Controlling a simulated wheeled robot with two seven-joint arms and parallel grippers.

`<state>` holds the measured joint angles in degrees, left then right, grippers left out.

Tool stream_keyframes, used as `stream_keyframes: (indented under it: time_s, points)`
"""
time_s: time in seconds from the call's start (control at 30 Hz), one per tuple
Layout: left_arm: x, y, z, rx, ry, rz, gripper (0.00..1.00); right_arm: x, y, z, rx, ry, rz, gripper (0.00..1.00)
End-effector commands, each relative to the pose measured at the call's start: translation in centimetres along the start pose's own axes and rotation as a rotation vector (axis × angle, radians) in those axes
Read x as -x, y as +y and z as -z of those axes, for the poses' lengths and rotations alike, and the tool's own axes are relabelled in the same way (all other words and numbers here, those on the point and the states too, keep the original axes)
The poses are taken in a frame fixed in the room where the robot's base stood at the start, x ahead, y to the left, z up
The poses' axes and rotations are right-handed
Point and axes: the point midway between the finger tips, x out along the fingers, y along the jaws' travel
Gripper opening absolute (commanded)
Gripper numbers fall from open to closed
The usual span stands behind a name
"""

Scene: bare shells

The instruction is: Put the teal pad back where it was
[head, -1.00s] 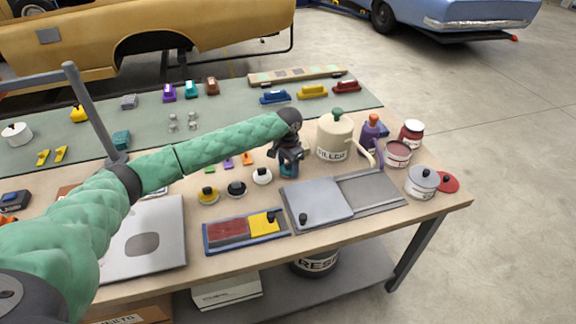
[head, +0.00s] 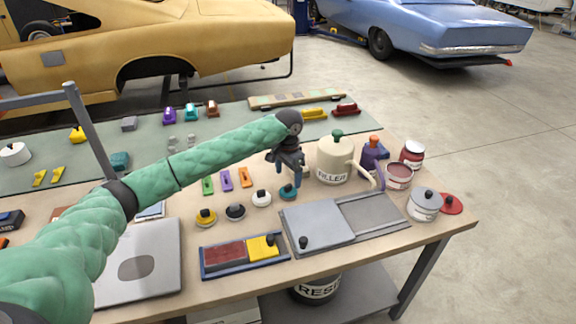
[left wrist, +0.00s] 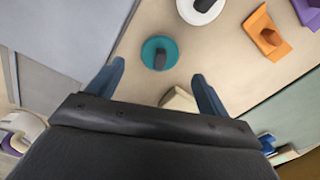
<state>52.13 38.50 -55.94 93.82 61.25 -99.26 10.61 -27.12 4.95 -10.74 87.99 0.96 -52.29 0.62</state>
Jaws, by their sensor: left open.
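The teal pad (head: 288,192), a round disc with a dark knob, lies on the bare table at the right end of a row of round pads, beside the white pad (head: 261,198). In the left wrist view the teal pad (left wrist: 150,46) lies flat and clear, beyond the fingertips. My left gripper (head: 288,178) is open and empty just above it, fingers pointing down; they also show spread apart in the left wrist view (left wrist: 158,72). My right gripper is not in view.
A cream filler can (head: 333,160) stands close right of my gripper. A grey sliding-lid case (head: 318,222) lies in front. A blue tray (head: 203,264) holds dark red and yellow pieces. Black (head: 236,211) and yellow (head: 206,217) pads continue the row leftward.

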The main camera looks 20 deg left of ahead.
Motion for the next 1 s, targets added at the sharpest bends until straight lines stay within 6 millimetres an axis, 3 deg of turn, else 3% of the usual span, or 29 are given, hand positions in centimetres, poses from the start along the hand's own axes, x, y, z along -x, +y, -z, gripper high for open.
stream_keyframes:
  time_s: [0.2, 0.43, 0.83, 1.0]
  points:
    - [3.3, 0.0, 0.0, 0.001, 0.002, 0.001, 0.79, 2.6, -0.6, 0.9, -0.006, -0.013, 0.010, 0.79]
    - [5.3, 0.0, 0.0, 0.000, 0.001, 0.000, 0.79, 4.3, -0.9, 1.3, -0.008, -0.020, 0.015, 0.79]
    - [5.6, 0.0, 0.0, 0.001, 0.000, 0.000, 0.79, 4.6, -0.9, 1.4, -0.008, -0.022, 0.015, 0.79]
    - [6.7, 0.0, 0.0, 0.001, 0.001, 0.000, 0.79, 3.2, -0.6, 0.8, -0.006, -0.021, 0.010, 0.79]
